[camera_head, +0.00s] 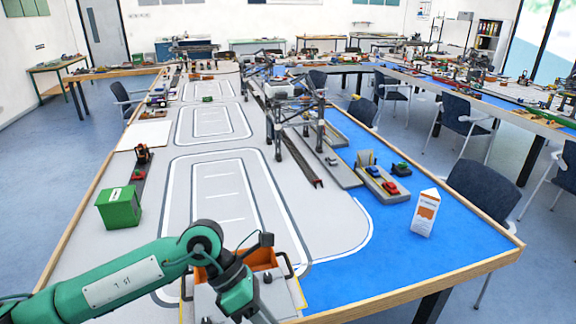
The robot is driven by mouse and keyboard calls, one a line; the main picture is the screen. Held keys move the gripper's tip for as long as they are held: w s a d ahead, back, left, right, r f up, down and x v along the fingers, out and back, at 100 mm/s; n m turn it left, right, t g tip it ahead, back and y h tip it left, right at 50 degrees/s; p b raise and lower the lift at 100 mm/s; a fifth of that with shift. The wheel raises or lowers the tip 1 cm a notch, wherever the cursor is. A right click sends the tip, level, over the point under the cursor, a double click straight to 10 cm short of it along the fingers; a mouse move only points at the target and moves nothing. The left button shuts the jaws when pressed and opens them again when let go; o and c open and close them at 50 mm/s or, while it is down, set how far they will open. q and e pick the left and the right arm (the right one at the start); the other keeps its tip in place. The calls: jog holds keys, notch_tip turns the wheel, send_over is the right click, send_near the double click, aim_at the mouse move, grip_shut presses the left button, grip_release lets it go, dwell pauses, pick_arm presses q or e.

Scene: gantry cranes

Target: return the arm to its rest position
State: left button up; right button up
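My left arm, green with a white label plate, comes in from the lower left and bends down at the wrist. My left gripper (258,310) is at the bottom edge of the picture, and its fingertips are cut off or too unclear to show a gap. It is over or just in front of a grey unit (285,299) with an orange bin (262,259) and black handles; I cannot tell whether they touch. The arm hides part of this unit. My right arm and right gripper are not in view.
The long table (335,225) has grey lanes and a blue area. A green box (119,207) stands left, a white and orange carton (425,212) right. Model cranes (299,115) and toy cars (390,187) stand farther back. Lanes ahead of the wrist are clear. Chairs (484,192) stand right.

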pick_arm(q)
jog(key=s+d+r+n+g+h, duration=0.1)
jog(key=s+d+r+h, duration=0.25)
jog(key=d, duration=0.25)
jog(key=w+r+n+t+h, duration=0.4)
jog(key=r+n+t+h, duration=0.5)
jog(key=r+n+h, duration=0.35)
jog(key=w+a+f+n+t+y, duration=0.45)
jog(key=a+n+t+y, duration=0.3)
jog(key=n, duration=0.55)
jog(key=w+a+f+n+t+y, duration=0.5)
jog(key=n+t+y, duration=0.35)
jog(key=n, duration=0.35)
jog(key=s+a+f+n+g+y, duration=0.3)
jog(key=a+f+n+y, duration=0.25)
jog(key=f, duration=0.25)
jog(key=s+a+f+n+g+y, duration=0.1)
jog(key=s+a+f+n+g, duration=0.25)
jog(key=s+f+g, duration=0.5)
jog(key=s+a+f+n+g+y, duration=0.15)
jog(key=s+a+f+g, duration=0.3)
jog(key=s+f, duration=0.75)
notch_tip(320, 180, down, 27)
jog(key=s+g+h, duration=0.1)
jog(key=s+a+f+g, duration=0.1)
jog(key=s+a+f, duration=0.1)
jog(key=s+f, duration=1.8)
jog(key=shift+a+f+m+g, duration=0.3)
jog(key=shift+a+f+g, duration=0.1)
jog(key=shift+f, duration=0.3)
